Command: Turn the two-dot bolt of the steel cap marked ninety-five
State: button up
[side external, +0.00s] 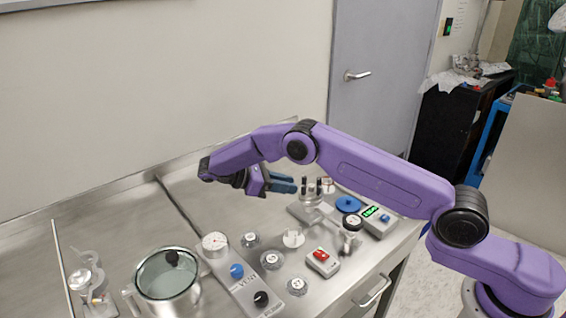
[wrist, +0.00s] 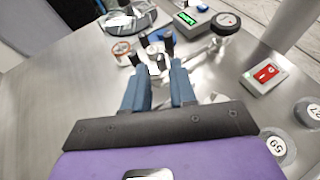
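My gripper (side external: 284,184) is open and empty, pointing right above the bench. In the wrist view its two blue fingers (wrist: 160,72) stand apart, with black-topped posts (wrist: 160,46) beyond the tips. These posts also show right of the fingers in the side view (side external: 312,188). Several round steel caps with white number labels sit on the bench, such as a near one (side external: 297,286), one farther left (side external: 272,260) and one at the back (side external: 250,240). Two caps show at the wrist view's right, one lower (wrist: 278,147) and one higher (wrist: 308,113). I cannot read ninety-five surely, or see bolt dots.
A control box with knobs (side external: 240,272) and a glass-topped pot (side external: 168,275) stand left. The back left bench is clear.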

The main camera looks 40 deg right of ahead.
notch_tip(320, 180, up, 7)
jog(key=shift+w+a, duration=0.2)
jog(key=shift+a, duration=0.25)
jog(key=shift+r, duration=0.2)
dwell(0.4)
jog(key=o, duration=0.3)
jog(key=s+a+n+t+h, duration=0.2)
jog(key=s+a+n+t, duration=0.45)
jog(key=t, duration=0.35)
jog(key=n+t+y, duration=0.3)
jog(key=n+t, duration=0.1)
jog(key=n, duration=0.2)
send_near(303, 188)
jog(key=x, duration=0.9)
jog(key=shift+d, duration=0.15)
